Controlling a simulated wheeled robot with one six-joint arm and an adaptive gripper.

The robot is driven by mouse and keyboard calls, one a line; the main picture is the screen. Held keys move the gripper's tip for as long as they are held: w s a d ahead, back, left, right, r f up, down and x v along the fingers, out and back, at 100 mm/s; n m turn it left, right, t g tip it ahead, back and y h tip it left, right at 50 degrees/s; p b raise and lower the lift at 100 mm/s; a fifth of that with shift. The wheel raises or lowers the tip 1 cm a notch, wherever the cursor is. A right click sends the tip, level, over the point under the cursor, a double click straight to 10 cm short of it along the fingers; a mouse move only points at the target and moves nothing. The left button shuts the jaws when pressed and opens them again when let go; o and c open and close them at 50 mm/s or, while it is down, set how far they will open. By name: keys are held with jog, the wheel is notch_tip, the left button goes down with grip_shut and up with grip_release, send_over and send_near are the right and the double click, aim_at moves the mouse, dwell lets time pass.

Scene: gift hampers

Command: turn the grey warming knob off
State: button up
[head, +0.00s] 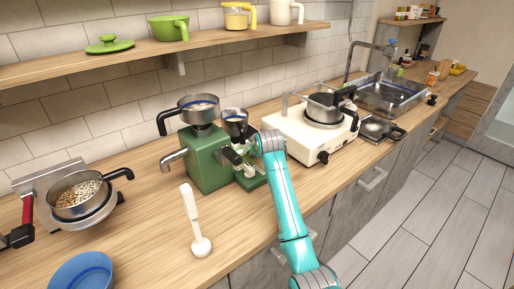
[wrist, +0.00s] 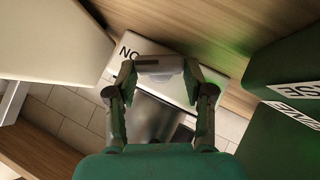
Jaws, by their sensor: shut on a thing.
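The green machine (head: 207,160) stands on the wooden counter, with metal cups on top. My gripper (head: 241,163) is low at its right side, at the end of my teal arm. In the wrist view, my gripper's fingers (wrist: 160,72) are closed in on a small grey piece (wrist: 159,65), which looks like the grey warming knob. Behind it is a pale plate (wrist: 185,88) with black lettering, partly hidden. Green labelled surfaces (wrist: 285,65) lie on the right. The knob's setting cannot be read, and I cannot pick it out in the head view.
A white hotplate (head: 290,130) with a pot (head: 325,108) and a dark front knob (head: 323,157) stands right of the machine. A white tamper-like tool (head: 194,222), a blue bowl (head: 82,273) and a pan of grains (head: 78,197) are at the left. A sink (head: 388,95) lies further right.

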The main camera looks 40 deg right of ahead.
jog(key=shift+a+f+n+h, duration=0.15)
jog(key=shift+n+h, duration=0.25)
jog(key=shift+h, duration=0.3)
jog(key=o, duration=1.2)
jog(key=shift+c, duration=0.2)
